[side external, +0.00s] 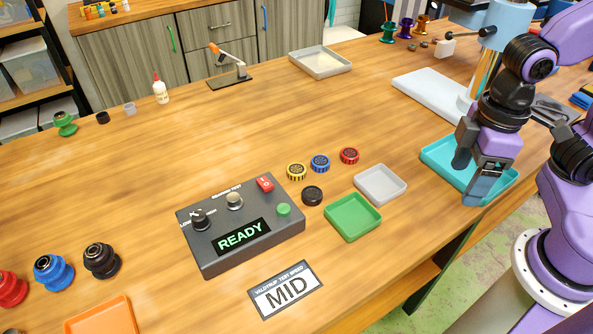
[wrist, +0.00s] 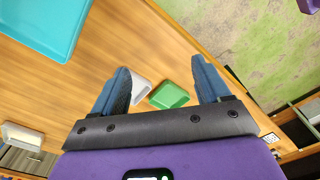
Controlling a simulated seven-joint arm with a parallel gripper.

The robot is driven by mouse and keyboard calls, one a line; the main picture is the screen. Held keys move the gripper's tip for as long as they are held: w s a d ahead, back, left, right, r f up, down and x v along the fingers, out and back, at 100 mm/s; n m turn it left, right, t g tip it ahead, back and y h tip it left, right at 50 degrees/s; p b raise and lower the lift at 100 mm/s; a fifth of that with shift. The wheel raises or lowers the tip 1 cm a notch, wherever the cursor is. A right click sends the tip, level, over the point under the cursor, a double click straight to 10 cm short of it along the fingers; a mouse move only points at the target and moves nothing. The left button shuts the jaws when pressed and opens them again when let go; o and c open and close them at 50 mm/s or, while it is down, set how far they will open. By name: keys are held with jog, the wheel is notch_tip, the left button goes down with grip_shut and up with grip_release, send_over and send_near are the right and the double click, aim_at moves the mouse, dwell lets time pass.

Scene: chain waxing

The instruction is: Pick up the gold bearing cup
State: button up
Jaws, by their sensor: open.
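A small gold-orange cup (side external: 421,24), which looks like the gold bearing cup, stands at the far back right in the side view. A purple cup (side external: 405,28) and a green cup (side external: 388,33) stand to its left. My gripper (side external: 471,176) is over the teal tray (side external: 436,153), well in front of the gold cup, with its fingers pointing down. In the wrist view my gripper (wrist: 162,70) is open, with nothing between its fingers. The gold cup is not seen in the wrist view.
A white slab with a post (side external: 432,92) stands between the gripper and the cups. A tester box (side external: 240,225), green tray (side external: 353,217), grey tray (side external: 380,185) and yellow, blue and red bearings (side external: 320,163) lie to the left.

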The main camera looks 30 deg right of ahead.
jog(key=w+a+r+m, duration=0.4)
jog(key=w+a+m, duration=0.6)
jog(key=w+m, duration=0.35)
jog(key=m, duration=1.2)
send_over(296, 169)
jog(key=shift+n, duration=0.25)
jog(key=f, duration=1.1)
jog(key=shift+s+f, duration=0.3)
jog(key=shift+s, duration=0.05)
jog(key=shift+w+f, duration=0.2)
jog(key=shift+f, duration=1.15)
jog(key=shift+w+f, duration=0.2)
jog(key=shift+f, duration=1.15)
jog(key=c, duration=1.1)
